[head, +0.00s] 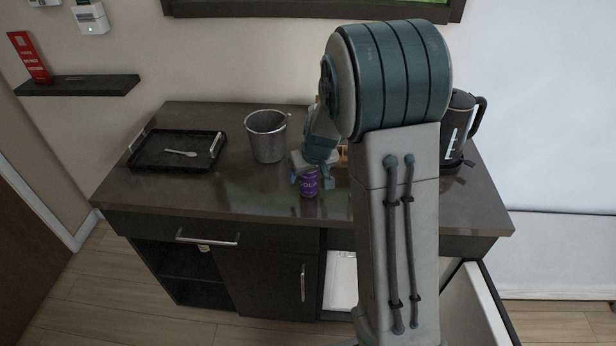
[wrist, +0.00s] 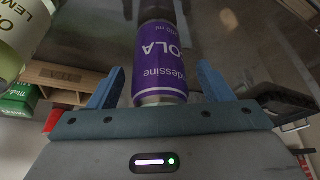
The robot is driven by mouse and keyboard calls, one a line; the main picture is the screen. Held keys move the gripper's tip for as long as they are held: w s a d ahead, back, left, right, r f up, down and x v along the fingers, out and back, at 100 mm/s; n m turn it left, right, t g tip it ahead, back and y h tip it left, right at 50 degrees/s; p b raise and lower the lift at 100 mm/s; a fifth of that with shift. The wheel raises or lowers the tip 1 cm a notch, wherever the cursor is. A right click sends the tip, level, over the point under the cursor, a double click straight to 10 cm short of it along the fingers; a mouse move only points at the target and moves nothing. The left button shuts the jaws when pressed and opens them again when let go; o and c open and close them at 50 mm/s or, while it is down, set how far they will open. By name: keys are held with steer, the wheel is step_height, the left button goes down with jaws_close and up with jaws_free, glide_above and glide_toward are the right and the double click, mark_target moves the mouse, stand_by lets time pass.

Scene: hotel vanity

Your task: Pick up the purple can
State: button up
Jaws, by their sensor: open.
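The purple can (head: 309,184) stands upright on the dark countertop, close to its front edge, with white "OLA" lettering on its side. In the wrist view the purple can (wrist: 161,62) fills the middle, between the two blue fingers. My gripper (head: 312,180) is open, with its fingers on either side of the can. In the wrist view my gripper (wrist: 160,85) shows a finger left and right of the can. I cannot tell whether either finger touches it. My arm hides part of the counter to the right of the can.
A metal bucket (head: 266,136) stands left of the can, and a black tray (head: 150,163) with a spoon (head: 181,153) lies farther left. A black kettle (head: 457,130) stands at the right. The wrist view shows a yellow-green lemon container (wrist: 14,40) and a wooden box (wrist: 75,78) nearby.

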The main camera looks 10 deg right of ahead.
steer(key=shift+w+f, duration=0.1)
steer(key=shift+f, duration=0.2)
steer(key=shift+c, duration=0.3)
steer(key=c, duration=1.1)
steer(key=shift+r, duration=0.15)
